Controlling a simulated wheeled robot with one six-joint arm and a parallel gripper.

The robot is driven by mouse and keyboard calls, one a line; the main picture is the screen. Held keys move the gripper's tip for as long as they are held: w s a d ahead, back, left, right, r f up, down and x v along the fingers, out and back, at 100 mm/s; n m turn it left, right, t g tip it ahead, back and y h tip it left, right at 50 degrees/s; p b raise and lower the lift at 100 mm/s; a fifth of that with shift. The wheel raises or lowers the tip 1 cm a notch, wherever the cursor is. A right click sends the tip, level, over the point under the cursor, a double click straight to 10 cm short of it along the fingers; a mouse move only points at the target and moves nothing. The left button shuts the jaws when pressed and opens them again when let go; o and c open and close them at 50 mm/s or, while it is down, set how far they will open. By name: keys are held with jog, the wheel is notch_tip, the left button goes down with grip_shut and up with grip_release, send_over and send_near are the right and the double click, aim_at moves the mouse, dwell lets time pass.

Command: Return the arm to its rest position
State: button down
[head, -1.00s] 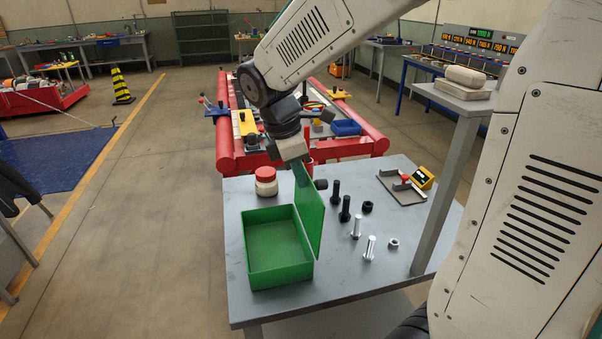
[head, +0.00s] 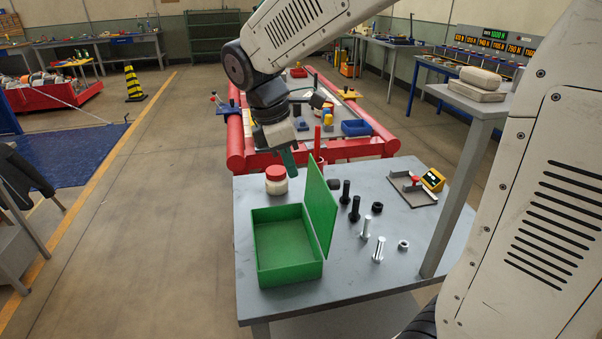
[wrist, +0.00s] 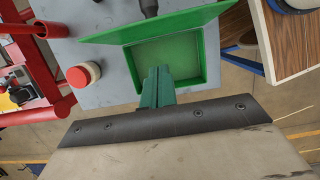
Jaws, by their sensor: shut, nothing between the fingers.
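My gripper (head: 289,161) hangs from the bent arm above the far edge of the grey table (head: 345,285), near the open green box. In the wrist view its green fingers (wrist: 157,88) are together with nothing between them, in front of the box. The green box (head: 286,272) stands on the table's near left with its lid (head: 319,205) upright on the right side. The box looks empty. A jar with a red lid (head: 276,180) stands just behind the box, and it also shows in the wrist view (wrist: 84,74).
Black bolts (head: 354,209), silver bolts (head: 378,250) and nuts stand right of the box. A tray with a red knob (head: 412,188) and yellow device lies behind them. A post with a shelf (head: 470,106) rises at the right. A red frame (head: 362,147) stands behind the table.

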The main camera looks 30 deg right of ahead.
notch_tip(320, 180, up, 7)
jog(key=s+f+m+t+y, duration=0.1)
jog(key=s+f+m, duration=0.2)
jog(key=s+m, duration=0.4)
jog(key=s+d+f+m+t+y, duration=0.1)
jog(key=s+f+m, duration=0.2)
jog(key=s+m, duration=0.4)
jog(key=s, duration=0.6)
jog(key=shift+s+d+f+m+y, duration=0.2)
jog(key=shift+s+d+m+y, duration=0.1)
jog(key=shift+s+m+y, duration=0.1)
